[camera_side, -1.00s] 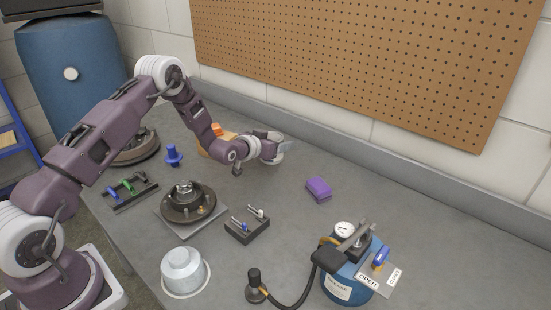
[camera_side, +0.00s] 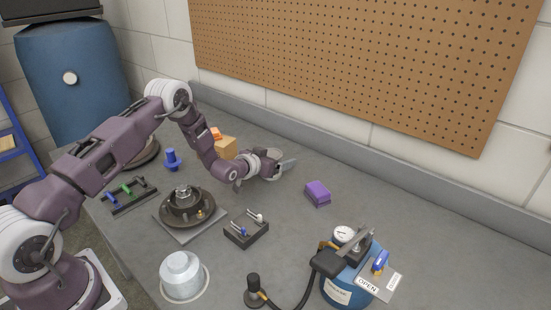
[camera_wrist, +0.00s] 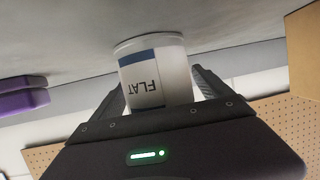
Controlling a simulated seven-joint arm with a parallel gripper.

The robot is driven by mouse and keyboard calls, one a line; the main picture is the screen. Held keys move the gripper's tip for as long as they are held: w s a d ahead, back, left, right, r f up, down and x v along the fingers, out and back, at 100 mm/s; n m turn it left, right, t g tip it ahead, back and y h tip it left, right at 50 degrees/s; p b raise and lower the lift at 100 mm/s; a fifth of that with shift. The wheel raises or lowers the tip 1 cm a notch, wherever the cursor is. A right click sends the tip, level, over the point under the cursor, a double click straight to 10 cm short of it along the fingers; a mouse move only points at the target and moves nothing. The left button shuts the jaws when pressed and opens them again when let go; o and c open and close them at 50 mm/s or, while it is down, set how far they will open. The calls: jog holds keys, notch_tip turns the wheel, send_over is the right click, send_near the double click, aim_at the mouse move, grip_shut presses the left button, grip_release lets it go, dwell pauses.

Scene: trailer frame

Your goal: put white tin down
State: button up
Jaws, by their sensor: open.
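My gripper (camera_wrist: 160,92) is open, with one finger on each side of the tin. In the side view my gripper (camera_side: 284,164) is low at the back of the table. The tin is mostly hidden there behind my gripper.
A purple block (camera_side: 318,193) lies to the right of my gripper. A hub on a plate (camera_side: 185,205), a black holder (camera_side: 246,232) and a blue tank (camera_side: 350,285) stand nearer the front. The table's back right is clear.

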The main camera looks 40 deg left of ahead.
jog(key=v, duration=0.7)
jog(key=shift+s+r, duration=0.2)
jog(key=shift+s, duration=0.05)
jog(key=s+d+r+g, duration=0.1)
jog(key=s+d+r, duration=0.1)
jog(key=r, duration=0.5)
jog(key=s+d+r+g, duration=0.1)
jog(key=d+r, duration=0.1)
jog(key=r, duration=0.5)
jog(key=s+d+r+g, duration=0.2)
jog(key=s+d+r, duration=0.2)
jog(key=s+r, duration=0.55)
jog(key=s+d+g, duration=0.2)
jog(key=s, duration=1.2)
jog(key=s+d+m+g+h, duration=0.1)
jog(key=s+d+g, duration=0.1)
jog(key=s, duration=1.3)
jog(key=shift+s+d+r, duration=0.2)
jog(key=shift+d+r, duration=0.1)
jog(key=shift+d, duration=0.35)
